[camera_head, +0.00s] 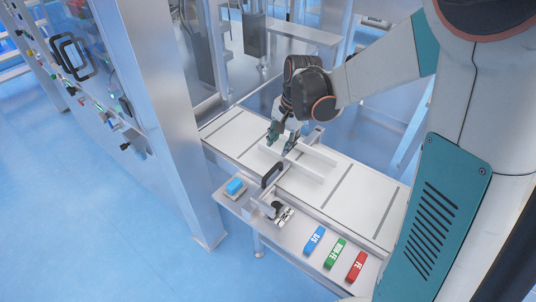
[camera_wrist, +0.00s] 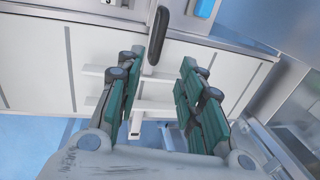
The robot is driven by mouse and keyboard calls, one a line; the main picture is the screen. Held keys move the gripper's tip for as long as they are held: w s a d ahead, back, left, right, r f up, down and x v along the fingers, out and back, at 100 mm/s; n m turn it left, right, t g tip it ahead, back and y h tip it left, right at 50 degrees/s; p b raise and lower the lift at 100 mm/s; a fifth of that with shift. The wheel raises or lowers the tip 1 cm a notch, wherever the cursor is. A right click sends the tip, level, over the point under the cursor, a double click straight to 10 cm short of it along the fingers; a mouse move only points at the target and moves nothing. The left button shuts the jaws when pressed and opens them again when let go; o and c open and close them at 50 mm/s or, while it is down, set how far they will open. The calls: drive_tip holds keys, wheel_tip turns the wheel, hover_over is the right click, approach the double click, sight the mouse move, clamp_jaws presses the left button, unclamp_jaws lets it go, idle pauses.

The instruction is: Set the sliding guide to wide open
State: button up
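The sliding guide (camera_head: 307,170) has pale rails lying along the white conveyor belt (camera_head: 358,195) and a crossbar with a dark upright handle (camera_head: 271,174) at the near edge. My gripper (camera_head: 282,141) is above the far part of the guide, pointing down, and is open and empty. In the wrist view, my gripper's fingers (camera_wrist: 158,88) stand well apart. The guide's rails (camera_wrist: 152,104) pass below and between them. The dark handle (camera_wrist: 157,36) is beyond the fingertips, apart from them. Part of the guide is hidden behind the fingers.
On the near ledge are a blue block (camera_head: 235,186) on a small tray, a small metal clamp-like fitting (camera_head: 279,212), and blue (camera_head: 314,240), green (camera_head: 335,253) and red (camera_head: 356,266) labelled pieces. A metal cabinet (camera_head: 165,110) stands at left. Blue floor is clear at lower left.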

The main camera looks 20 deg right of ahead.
sight(273, 169)
drive_tip(key=f+b, duration=0.1)
drive_tip(key=f, duration=0.3)
drive_tip(key=w+a+f+b, duration=0.1)
drive_tip(key=f, duration=0.4)
drive_tip(key=w+f+b, duration=0.1)
drive_tip(key=f+b, duration=0.1)
drive_tip(key=f, duration=0.2)
drive_tip(key=shift+a+f, duration=0.15)
drive_tip(key=shift+a, duration=0.1)
drive_tip(key=shift+c, duration=0.6)
clamp_jaws()
